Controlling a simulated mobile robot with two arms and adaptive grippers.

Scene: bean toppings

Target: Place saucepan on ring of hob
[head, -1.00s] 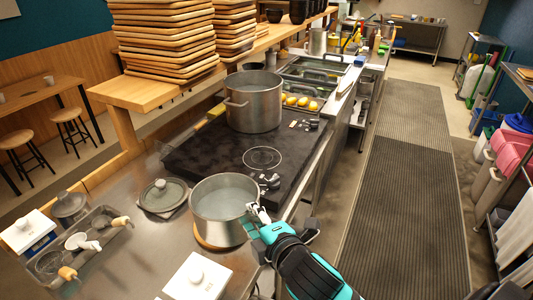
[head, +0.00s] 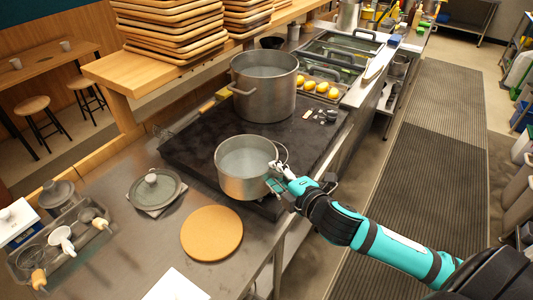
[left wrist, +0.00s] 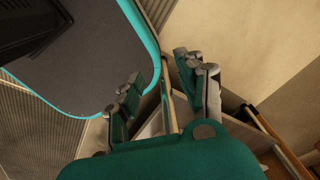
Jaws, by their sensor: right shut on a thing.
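The saucepan (head: 246,172), a silver pot with pale liquid inside, is upright over the near part of the black hob (head: 190,150). I cannot tell whether its base touches the hob. My right gripper (head: 278,176) is shut on the saucepan's right side, at its handle. The hob's near ring is hidden behind the saucepan. My left gripper (left wrist: 166,95) shows in the left wrist view with its fingers apart and nothing between them; it is not in the head view.
A large stockpot (head: 264,92) stands on the hob's far part. A round wooden trivet (head: 212,234) lies bare on the steel counter. A lid (head: 155,189) and a utensil tray (head: 62,250) are to the left. Knobs (head: 328,116) are at the hob's right edge.

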